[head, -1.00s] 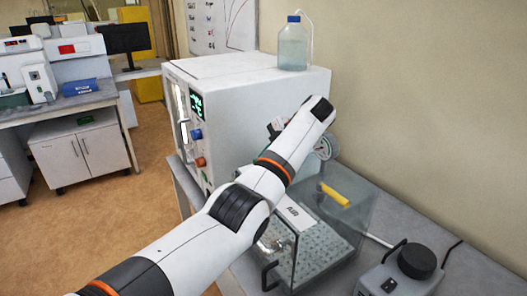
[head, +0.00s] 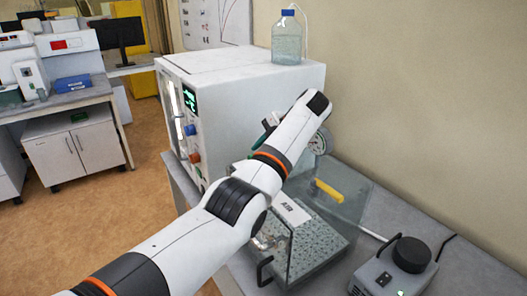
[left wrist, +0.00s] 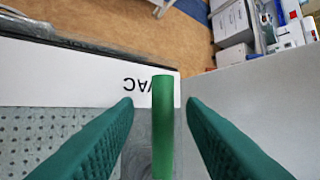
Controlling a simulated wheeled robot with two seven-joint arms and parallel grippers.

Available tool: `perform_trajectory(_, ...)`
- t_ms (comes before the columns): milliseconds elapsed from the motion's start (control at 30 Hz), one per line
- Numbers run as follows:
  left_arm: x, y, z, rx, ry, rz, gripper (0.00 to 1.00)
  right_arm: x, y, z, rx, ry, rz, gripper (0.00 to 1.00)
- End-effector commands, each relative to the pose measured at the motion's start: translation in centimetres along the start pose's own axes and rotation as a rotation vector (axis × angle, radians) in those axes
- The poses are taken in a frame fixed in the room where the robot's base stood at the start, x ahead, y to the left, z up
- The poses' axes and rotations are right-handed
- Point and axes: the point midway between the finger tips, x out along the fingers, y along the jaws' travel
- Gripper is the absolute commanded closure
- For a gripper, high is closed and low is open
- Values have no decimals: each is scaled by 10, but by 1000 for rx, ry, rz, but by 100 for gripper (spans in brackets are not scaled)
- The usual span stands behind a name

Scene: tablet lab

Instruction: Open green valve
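The green valve handle (left wrist: 163,130) is a green bar standing upright in the left wrist view, in front of a white label reading "VAC" (left wrist: 90,78), which appears upside down. My left gripper (left wrist: 159,104) is open, with one teal finger on each side of the handle. Gaps show between the fingers and the bar. In the head view my left arm reaches over the bench, and its wrist covers most of the gripper and valve. A bit of green shows beside the arm, but I cannot tell which part it is. My right gripper is not in view.
A clear box (head: 346,226) with a yellow bar and an "AIR" label stands on the bench. A white oven (head: 238,100) with a bottle (head: 287,40) on top is behind. A round gauge (head: 320,142) is next to my arm. A black-knobbed device (head: 392,275) sits at right.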

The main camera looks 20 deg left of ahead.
Motion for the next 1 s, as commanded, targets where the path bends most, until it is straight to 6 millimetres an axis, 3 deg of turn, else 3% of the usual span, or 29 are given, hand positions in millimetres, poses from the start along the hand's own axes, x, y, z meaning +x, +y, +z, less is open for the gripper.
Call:
perform_trajectory(233,-11,1,-1,-1,3,-1,63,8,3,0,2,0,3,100)
perform_trajectory(467,-50,1,-1,0,3,-2,63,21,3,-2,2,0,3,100)
perform_trajectory(600,-66,-2,0,2,0,0,63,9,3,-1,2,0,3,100)
perform_trajectory(1000,-76,1,0,0,0,0,63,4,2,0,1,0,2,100)
